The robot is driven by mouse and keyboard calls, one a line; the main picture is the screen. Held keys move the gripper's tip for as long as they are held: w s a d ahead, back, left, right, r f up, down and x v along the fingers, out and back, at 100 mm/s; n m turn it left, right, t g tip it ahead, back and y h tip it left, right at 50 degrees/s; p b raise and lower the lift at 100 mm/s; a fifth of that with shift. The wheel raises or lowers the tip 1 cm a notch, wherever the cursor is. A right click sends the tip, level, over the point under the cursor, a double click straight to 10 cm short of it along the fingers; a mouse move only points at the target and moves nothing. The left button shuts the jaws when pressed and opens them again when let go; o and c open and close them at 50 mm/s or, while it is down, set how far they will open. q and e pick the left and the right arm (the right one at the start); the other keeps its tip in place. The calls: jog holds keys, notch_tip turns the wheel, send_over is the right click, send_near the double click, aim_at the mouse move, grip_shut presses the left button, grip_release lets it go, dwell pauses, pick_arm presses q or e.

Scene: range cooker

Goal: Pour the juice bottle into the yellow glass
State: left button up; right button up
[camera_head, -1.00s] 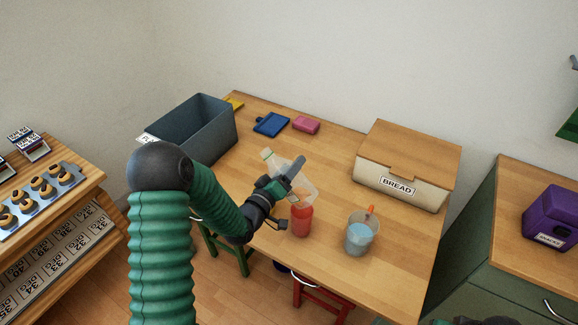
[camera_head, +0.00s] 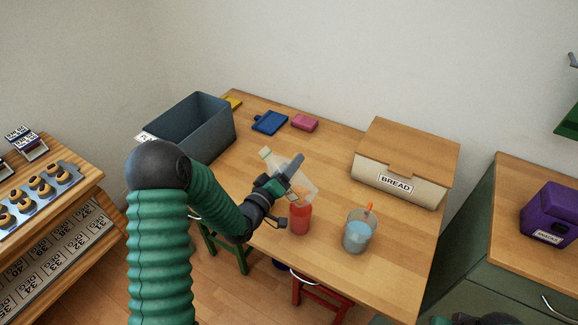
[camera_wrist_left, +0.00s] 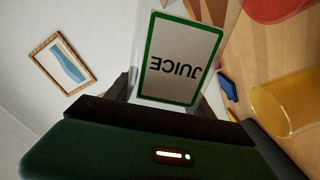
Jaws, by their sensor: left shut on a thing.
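My left gripper (camera_head: 286,178) is shut on the juice bottle (camera_head: 301,186), a clear bottle with a pale cap end at upper left, held tilted above the table. In the left wrist view the bottle's white, green-edged JUICE label (camera_wrist_left: 178,60) shows upside down between the fingers. The yellow glass (camera_wrist_left: 288,102) shows at the right of that view, apart from the bottle. I cannot make it out in the head view, where my gripper and the bottle may hide it. I cannot tell the juice level.
A red bottle-like container (camera_head: 300,219) stands just below the held bottle. A glass of blue liquid with an orange stick (camera_head: 358,236) stands to its right. A bread box (camera_head: 405,165), a grey bin (camera_head: 190,130), a blue item (camera_head: 270,122) and a pink item (camera_head: 305,122) sit farther back.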

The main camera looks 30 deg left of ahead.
pick_arm(q)
jog(key=shift+f, duration=0.1)
jog(key=shift+d+f+n, duration=0.25)
jog(key=shift+f+n, duration=0.05)
jog(key=shift+n, duration=0.4)
jog(key=shift+f, duration=0.1)
dwell(0.8)
jog(key=shift+d+f+n, duration=0.15)
jog(key=shift+f+n, duration=0.2)
jog(key=shift+n, duration=0.35)
jog(key=shift+d+f, duration=0.1)
jog(key=shift+f, duration=0.05)
dwell(0.6)
jog(key=shift+f+n+b, duration=0.3)
jog(key=shift+f+n, duration=0.1)
jog(key=shift+n, duration=0.3)
dwell(0.5)
jog(key=shift+f, duration=0.15)
